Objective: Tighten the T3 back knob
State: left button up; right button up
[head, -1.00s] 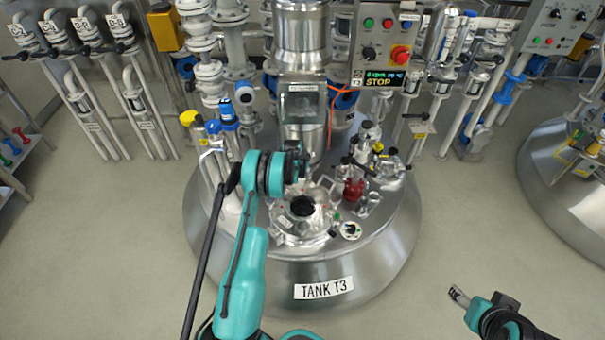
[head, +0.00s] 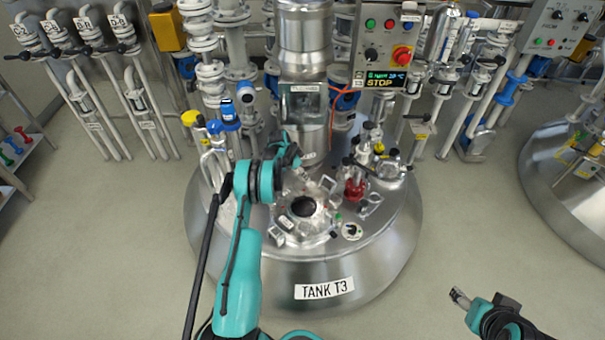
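Tank T3 (head: 385,255) is a broad steel vessel with a name label on its front. On its top sits a round hatch (head: 283,222) with a dark centre and small clamp fittings around its rim. My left arm reaches over the tank's left side. My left gripper (head: 293,152) is at the back of the hatch, in front of the steel column; its fingers are too small and turned away to read. The back knob cannot be made out; the gripper and wrist cover that area. My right gripper (head: 459,297) is low at the right, over the floor, away from the tank.
A red-bodied fitting (head: 354,188) and glass parts stand right of the hatch. Blue- and yellow-topped valves (head: 222,125) stand at the left rear. A control box (head: 386,45) with a STOP display hangs behind. The floor in front is clear.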

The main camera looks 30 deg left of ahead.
pick_arm(q)
jog(key=shift+m, duration=0.3)
jog(key=shift+r, duration=0.1)
jog(key=o, duration=1.2)
jog(key=v, duration=1.2)
jog(key=shift+a, duration=0.15)
